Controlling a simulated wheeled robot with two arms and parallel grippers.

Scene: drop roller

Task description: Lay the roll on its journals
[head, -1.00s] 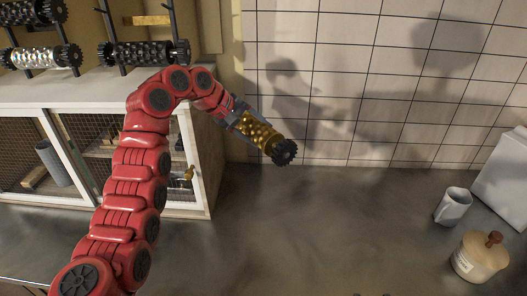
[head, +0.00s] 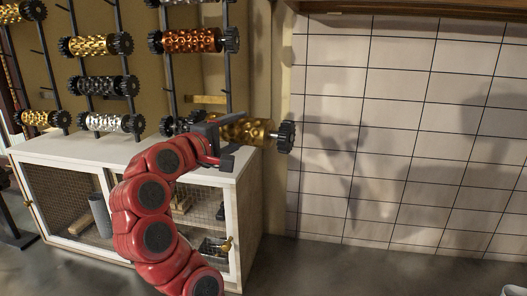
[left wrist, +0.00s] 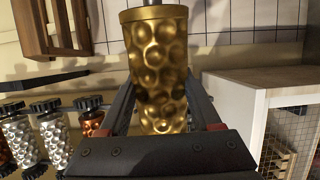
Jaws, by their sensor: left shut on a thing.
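A gold dimpled roll (head: 246,130) with a black gear (head: 286,137) on its right end is held by my left gripper (head: 226,140), above the cabinet's right end. In the left wrist view the roll (left wrist: 158,62) sits between both fingers, its smooth rim at the top. The wall rack has black posts (head: 172,75) with short arms. Its right bay carries a copper roll (head: 188,41) up high and a dark roll (head: 182,126) low down, partly hidden by my gripper. Between them is an open stretch with a small brass-coloured plate (head: 205,99). My right gripper is out of view.
Other rolls, gold (head: 96,45), black (head: 104,86) and silver (head: 113,123), rest in the bays to the left. A white cabinet (head: 82,158) with mesh doors stands below the rack. A tiled wall (head: 400,130) is on the right, with clear space before it.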

